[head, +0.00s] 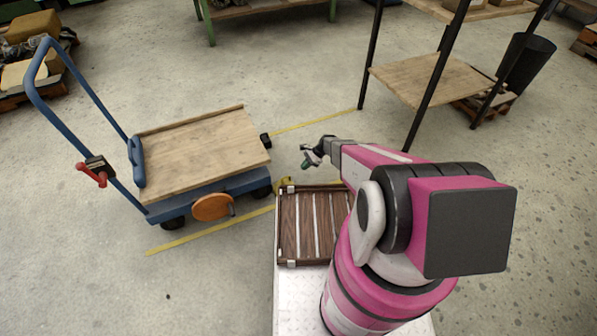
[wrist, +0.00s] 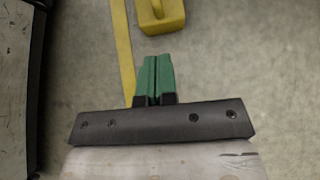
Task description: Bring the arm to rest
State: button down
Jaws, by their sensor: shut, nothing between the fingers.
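My gripper (head: 309,160) is at the end of my pink arm, stretched out past the far end of the slatted wooden rack. In the wrist view its green fingers (wrist: 157,78) are together with nothing between them. The fingers hang over bare concrete floor, near a yellow floor line (wrist: 125,45) and a yellow object (wrist: 160,16). My arm's lower joints hide part of the rack.
A blue trolley (head: 160,208) with a bare wooden deck stands to the left. The brown slatted rack (head: 290,228) lies on a white surface (head: 287,300) beside my arm. A black-framed shelf (head: 430,80) stands behind right, with a black bin (head: 525,62) beyond.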

jog(key=v, duration=0.7)
jog(key=s+d+r+n+t+h, duration=0.1)
jog(key=s+d+r+n+h, duration=0.1)
jog(key=s+r, duration=0.5)
jog(key=s+d+r+n+t+h, duration=0.1)
jog(key=s+d+r+n+h, duration=0.2)
jog(key=r, duration=1.5)
jog(key=s+d+r+n+t+h, duration=0.1)
jog(key=s+d+r+n+h, duration=0.2)
jog(key=s+r+n, duration=0.5)
jog(key=s+r, duration=0.3)
jog(key=r, duration=0.2)
jog(key=shift+s+d+r+t, duration=0.2)
jog(key=shift+d+r+t, duration=0.1)
jog(key=shift+t, duration=0.1)
jog(key=shift+a+f, duration=0.1)
